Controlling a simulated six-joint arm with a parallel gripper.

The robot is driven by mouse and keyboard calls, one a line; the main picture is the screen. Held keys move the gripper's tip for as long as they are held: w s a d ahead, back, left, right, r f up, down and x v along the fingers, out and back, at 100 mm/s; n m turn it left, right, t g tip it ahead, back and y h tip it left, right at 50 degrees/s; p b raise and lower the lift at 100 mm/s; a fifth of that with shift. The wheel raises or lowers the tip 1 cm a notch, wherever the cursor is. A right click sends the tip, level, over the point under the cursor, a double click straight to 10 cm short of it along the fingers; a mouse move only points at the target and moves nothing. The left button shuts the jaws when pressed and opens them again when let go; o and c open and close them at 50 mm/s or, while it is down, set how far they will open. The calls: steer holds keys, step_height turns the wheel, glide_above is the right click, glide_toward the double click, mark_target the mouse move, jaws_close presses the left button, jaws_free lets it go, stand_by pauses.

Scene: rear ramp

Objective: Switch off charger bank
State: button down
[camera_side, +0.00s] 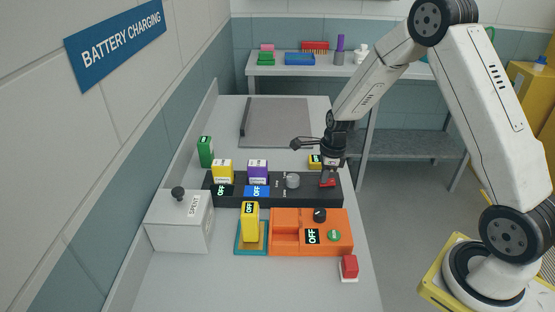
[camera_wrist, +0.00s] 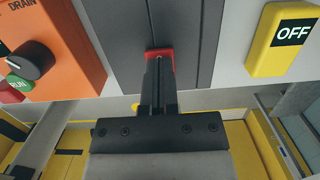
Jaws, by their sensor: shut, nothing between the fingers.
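The charger bank (camera_side: 310,197) is a long dark strip across the bench, with a yellow battery (camera_side: 222,170) and a purple battery (camera_side: 258,170) standing in it. Displays in front of both batteries read OFF. A grey knob (camera_side: 293,181) sits right of them. A red switch (camera_side: 327,183) is at the bank's right end; it also shows in the wrist view (camera_wrist: 160,53). My gripper (camera_side: 328,176) is shut and empty, pointing down at the red switch. In the wrist view its fingertips (camera_wrist: 159,62) overlap the switch; I cannot tell whether they touch. They partly hide it.
An orange unit (camera_side: 340,243) with a black knob, green button and OFF display stands in front. A yellow battery (camera_side: 250,220) stands on a teal-edged pad beside it. Another yellow battery (camera_side: 315,161) lies behind the bank. A white box (camera_side: 180,225), green battery (camera_side: 205,152) and red button (camera_side: 349,266) are nearby.

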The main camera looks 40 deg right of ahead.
mark_target(330, 181)
steer(key=shift+s, duration=0.1)
steer(key=shift+s+d+r, duration=0.15)
steer(key=shift+s+d, duration=0.35)
steer(key=shift+r, duration=0.15)
stand_by(0.4)
step_height(330, 181, up, 14)
steer(key=s+d, duration=0.1)
steer(key=shift+d+f, duration=0.15)
steer(key=shift+f, duration=0.05)
stand_by(0.5)
steer(key=shift+w+a, duration=0.45)
steer(key=shift+a, duration=0.05)
steer(key=shift+f, duration=0.1)
